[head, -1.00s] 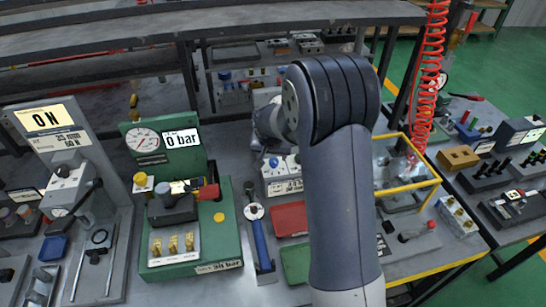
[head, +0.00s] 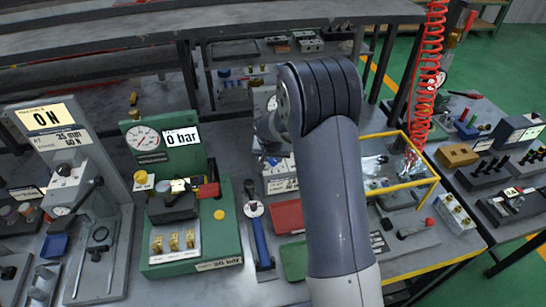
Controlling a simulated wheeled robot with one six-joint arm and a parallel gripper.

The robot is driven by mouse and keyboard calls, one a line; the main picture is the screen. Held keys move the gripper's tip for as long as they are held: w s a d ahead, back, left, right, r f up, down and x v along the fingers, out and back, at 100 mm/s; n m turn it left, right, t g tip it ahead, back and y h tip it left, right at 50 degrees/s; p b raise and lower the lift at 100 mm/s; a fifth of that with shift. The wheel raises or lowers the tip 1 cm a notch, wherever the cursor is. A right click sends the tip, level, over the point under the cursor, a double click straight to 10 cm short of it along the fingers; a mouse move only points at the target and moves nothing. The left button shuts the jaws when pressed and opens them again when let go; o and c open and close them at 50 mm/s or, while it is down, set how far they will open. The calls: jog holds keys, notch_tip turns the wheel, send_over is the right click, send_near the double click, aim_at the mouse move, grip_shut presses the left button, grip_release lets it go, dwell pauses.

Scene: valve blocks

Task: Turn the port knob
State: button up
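A valve block (head: 278,184) with a white label stands behind my arm, left of the yellow-framed tray. My wrist and arm cover much of it, and its knobs are mostly hidden. I cannot tell which part is the port knob. My gripper (head: 270,153) hangs at the end of the arm, just over or in front of this block. It is small, dark and partly hidden, so its fingers and any contact with a knob cannot be made out.
A green test stand (head: 190,240) with a dial and a "0 bar" display stands left. A force stand (head: 75,150) reading "0 N" is further left. A blue-handled tool (head: 259,235), a red tray (head: 288,216) and a yellow-framed tray (head: 408,184) lie near my arm.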

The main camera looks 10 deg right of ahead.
jog(key=c, duration=0.4)
jog(key=shift+n, duration=0.4)
jog(key=shift+d+n+y, duration=0.15)
jog(key=shift+n+y, duration=0.25)
jog(key=shift+n, duration=0.4)
jog(key=shift+d+f+n+y+b, duration=0.15)
jog(key=shift+n+y+b, duration=0.35)
jog(key=shift+n+b, duration=0.5)
jog(key=n+y+b, duration=0.1)
jog(key=n+b, duration=0.2)
jog(key=shift+n+b, duration=0.3)
jog(key=shift+b, duration=0.2)
